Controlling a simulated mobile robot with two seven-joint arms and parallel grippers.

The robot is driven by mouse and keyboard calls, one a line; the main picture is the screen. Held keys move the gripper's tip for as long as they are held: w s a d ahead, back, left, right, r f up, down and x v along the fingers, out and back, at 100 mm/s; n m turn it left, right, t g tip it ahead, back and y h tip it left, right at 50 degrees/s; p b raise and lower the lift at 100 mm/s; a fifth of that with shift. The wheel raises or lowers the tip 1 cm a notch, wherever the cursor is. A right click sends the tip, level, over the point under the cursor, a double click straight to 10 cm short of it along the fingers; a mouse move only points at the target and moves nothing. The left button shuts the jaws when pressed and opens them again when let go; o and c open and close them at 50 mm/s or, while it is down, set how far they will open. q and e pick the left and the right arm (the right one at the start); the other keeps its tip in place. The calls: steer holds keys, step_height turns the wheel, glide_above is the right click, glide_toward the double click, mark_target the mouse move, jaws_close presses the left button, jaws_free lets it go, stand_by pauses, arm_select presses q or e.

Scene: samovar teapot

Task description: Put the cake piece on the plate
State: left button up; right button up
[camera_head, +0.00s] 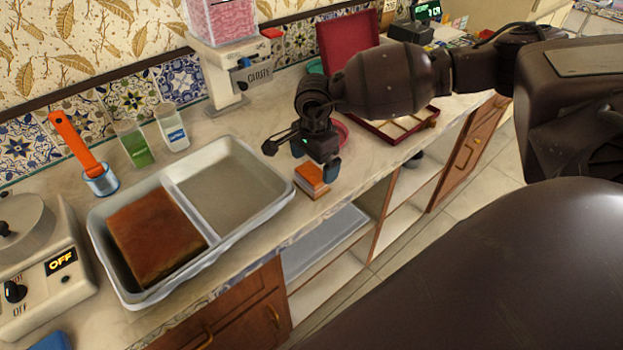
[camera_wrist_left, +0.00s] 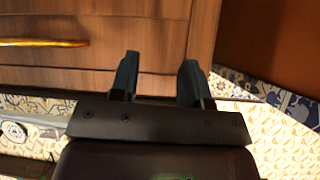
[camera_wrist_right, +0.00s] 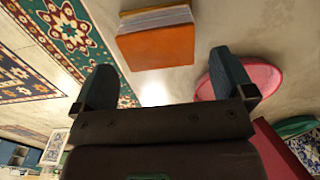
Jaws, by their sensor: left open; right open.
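The cake piece (camera_head: 313,178) is a small orange-brown block with pale layered sides. It lies on the counter near the front edge, right of the tray. My right gripper (camera_head: 316,160) is open and empty, just above and beside it. In the right wrist view the cake piece (camera_wrist_right: 155,45) lies beyond the open fingers (camera_wrist_right: 163,76). The pink round plate (camera_wrist_right: 265,80) is partly covered by the right finger there; in the head view the plate (camera_head: 342,131) is mostly hidden behind the gripper. My left gripper (camera_wrist_left: 160,68) is open and empty, facing wooden drawer fronts.
A two-part tray (camera_head: 276,203) holds a large brown cake slab (camera_head: 153,235) in its left compartment; its right one is empty. A dispenser (camera_head: 232,75) stands behind. An open red box (camera_head: 395,133) lies beyond the plate.

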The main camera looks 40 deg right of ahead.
mark_target(312, 172)
steer(key=f, duration=0.5)
steer(key=shift+s+a, duration=0.1)
steer(key=shift+a, duration=0.3)
steer(key=c, duration=1)
